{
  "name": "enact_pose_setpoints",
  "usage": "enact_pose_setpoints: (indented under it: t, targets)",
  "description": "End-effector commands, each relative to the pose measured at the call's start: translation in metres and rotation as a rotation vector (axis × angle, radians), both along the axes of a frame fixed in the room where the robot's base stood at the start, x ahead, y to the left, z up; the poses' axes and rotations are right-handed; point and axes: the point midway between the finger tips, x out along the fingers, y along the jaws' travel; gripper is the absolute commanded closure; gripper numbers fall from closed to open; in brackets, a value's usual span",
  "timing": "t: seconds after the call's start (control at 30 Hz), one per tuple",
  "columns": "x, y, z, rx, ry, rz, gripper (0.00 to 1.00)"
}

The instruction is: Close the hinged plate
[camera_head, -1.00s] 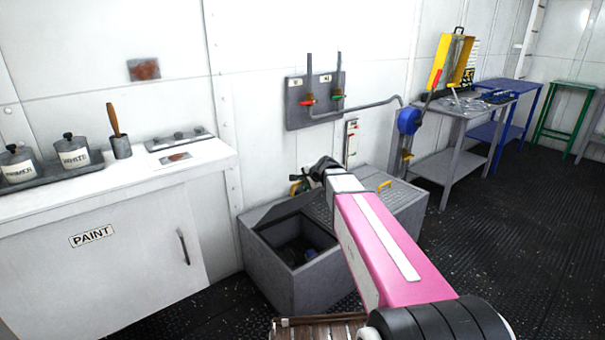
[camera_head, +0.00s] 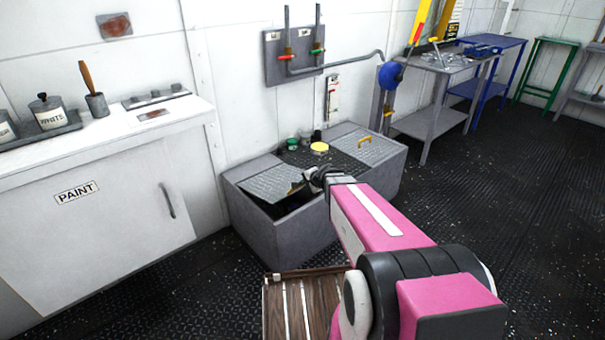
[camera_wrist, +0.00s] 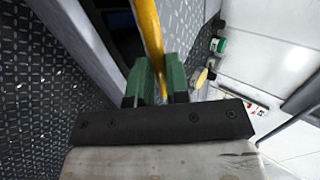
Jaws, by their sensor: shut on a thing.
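The hinged plate (camera_head: 270,185) is the grey tread-patterned left lid of a grey deck box (camera_head: 265,228). It is partly lowered and tilted, with a dark gap under its front edge. My gripper (camera_head: 318,180) is at the plate's front right corner, its fingers hard to make out there. In the wrist view my gripper's green fingers (camera_wrist: 158,78) are shut on a yellow handle (camera_wrist: 149,30). The plate's tread surface (camera_wrist: 186,28) shows beside the handle, with the dark opening on the other side. Most of the box interior is hidden.
A closed right lid with its own yellow handle (camera_head: 366,141) covers the box's other side. Small containers, including a yellow-topped one (camera_head: 319,148), stand on the box top at the back. A paint cabinet (camera_head: 100,220) stands left; a grey table (camera_head: 430,122) stands right. Open floor lies right.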

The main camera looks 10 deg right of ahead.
Motion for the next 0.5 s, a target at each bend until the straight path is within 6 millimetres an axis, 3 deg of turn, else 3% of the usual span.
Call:
enact_pose_setpoints:
  t: [0.5]
  targets:
    - [-0.015,-0.010,-0.058,0.051,-0.074,-0.001,1.00]
